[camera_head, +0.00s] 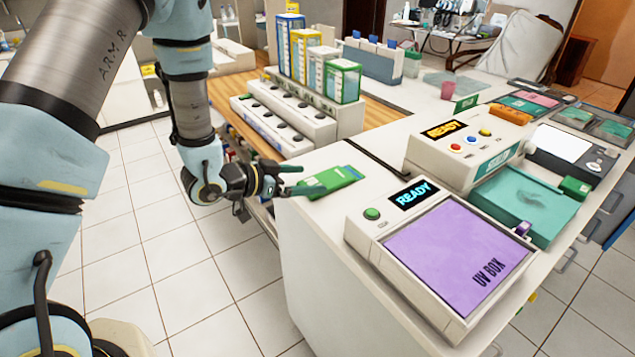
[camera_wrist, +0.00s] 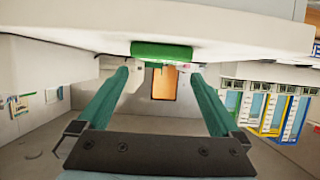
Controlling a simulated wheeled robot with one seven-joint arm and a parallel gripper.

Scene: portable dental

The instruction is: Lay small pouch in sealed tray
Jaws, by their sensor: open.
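A green packet that looks like the small pouch (camera_head: 336,179) lies at the near left corner of the white counter. In the wrist view its green end (camera_wrist: 161,51) shows at the counter edge, ahead of and between my fingertips. My gripper (camera_head: 300,179) reaches in from the left, level with the counter top. Its two green fingers (camera_wrist: 160,78) are spread, with nothing held between them. I cannot tell whether the fingertips touch the pouch. Several trays lie at the far right, one with pink contents (camera_head: 536,98); I cannot tell which is the sealed tray.
The UV box (camera_head: 455,255) with a purple lid and READY display stands right of the pouch. Behind it are another READY machine (camera_head: 462,150) and a teal tray (camera_head: 525,200). Tall boxes (camera_head: 305,55) and a white rack (camera_head: 290,115) stand behind my gripper.

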